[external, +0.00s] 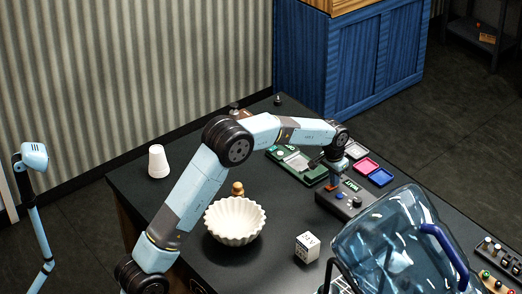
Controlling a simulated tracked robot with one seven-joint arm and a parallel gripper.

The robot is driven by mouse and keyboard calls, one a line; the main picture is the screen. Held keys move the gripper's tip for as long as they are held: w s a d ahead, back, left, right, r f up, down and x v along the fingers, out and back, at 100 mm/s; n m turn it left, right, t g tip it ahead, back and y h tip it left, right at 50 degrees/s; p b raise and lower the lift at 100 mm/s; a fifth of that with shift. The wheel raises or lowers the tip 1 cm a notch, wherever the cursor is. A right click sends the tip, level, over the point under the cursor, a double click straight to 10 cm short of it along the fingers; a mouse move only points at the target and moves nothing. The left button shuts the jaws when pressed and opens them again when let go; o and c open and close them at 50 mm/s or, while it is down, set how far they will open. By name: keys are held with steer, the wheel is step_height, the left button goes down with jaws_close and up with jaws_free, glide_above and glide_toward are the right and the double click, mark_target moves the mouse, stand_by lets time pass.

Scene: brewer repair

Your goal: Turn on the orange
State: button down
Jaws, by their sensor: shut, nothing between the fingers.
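A dark control box (346,201) lies on the black table, right of centre, with a small green display and tiny red and blue controls on top. My gripper (335,180) is above the left part of this box, pointing down, and looks shut and empty. I cannot tell whether it touches the box. The gripper's links hide part of the box's back edge. Another panel (499,262) with several coloured knobs lies at the right edge, partly out of view.
A large clear blue jug (400,245) stands at front right, close to the box. A white fluted bowl (235,222), a white cube (307,248) and a white cup (157,161) stand on the table. A green device (285,160) and pink (366,167) and blue (380,177) pads lie behind.

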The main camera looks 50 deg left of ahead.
mark_target(330, 186)
steer(key=shift+s+f, duration=0.15)
steer(key=shift+f, duration=0.05)
steer(key=shift+s+r, duration=0.2)
steer(key=shift+s, duration=0.45)
step_height(330, 186, up, 14)
steer(key=s, duration=0.1)
steer(key=shift+s, duration=0.3)
steer(key=shift+f, duration=0.1)
stand_by(0.4)
steer(key=shift+w+a, duration=0.1)
steer(key=shift+w, duration=0.6)
